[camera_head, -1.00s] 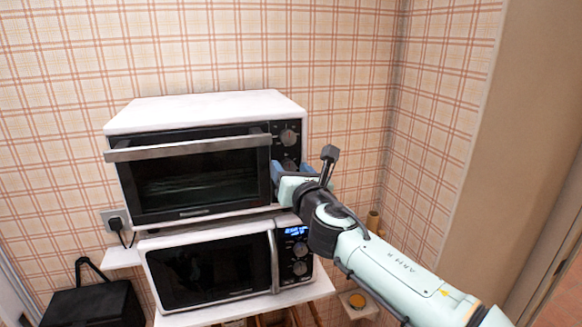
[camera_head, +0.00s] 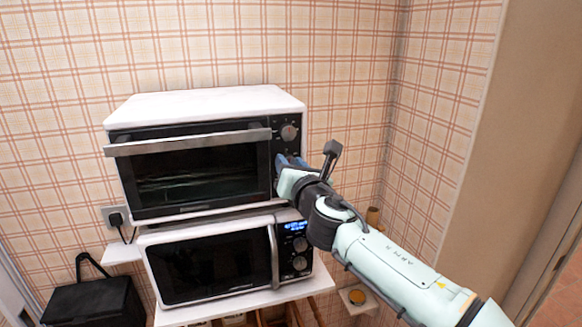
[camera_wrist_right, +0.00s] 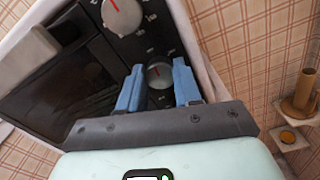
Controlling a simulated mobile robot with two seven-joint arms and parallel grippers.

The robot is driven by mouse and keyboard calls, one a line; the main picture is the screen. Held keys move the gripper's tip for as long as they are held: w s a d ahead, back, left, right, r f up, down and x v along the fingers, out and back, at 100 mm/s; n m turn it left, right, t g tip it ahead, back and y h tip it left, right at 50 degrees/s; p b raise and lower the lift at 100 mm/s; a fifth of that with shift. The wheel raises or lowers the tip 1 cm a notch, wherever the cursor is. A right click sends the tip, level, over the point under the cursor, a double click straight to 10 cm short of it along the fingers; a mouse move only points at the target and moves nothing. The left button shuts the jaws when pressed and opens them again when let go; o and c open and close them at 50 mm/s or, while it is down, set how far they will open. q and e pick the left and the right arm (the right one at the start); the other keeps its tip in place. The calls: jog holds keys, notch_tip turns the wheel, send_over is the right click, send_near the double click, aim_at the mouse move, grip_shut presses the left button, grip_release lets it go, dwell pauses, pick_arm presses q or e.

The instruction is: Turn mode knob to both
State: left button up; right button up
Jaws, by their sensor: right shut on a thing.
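A white toaster oven (camera_head: 205,101) with a black front stands on top of a microwave. Its upper knob (camera_head: 289,132) is in plain view in the head view. The printing around the knobs is too small to read. My left gripper is not in view.
The microwave (camera_head: 208,268) with a lit blue display is on a white shelf below. The oven's long door handle (camera_head: 188,142) sticks out left of the knobs. Plaid walls close in behind and at the right.

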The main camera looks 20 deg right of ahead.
pick_arm(q)
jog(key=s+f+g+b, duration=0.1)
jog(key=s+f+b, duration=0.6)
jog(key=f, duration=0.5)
jog(key=shift+b, duration=1.4)
pick_arm(e)
jog(key=shift+m, duration=17.5)
jog(key=shift+f, duration=0.1)
jog(key=o, duration=1)
jog(key=shift+o, duration=0.2)
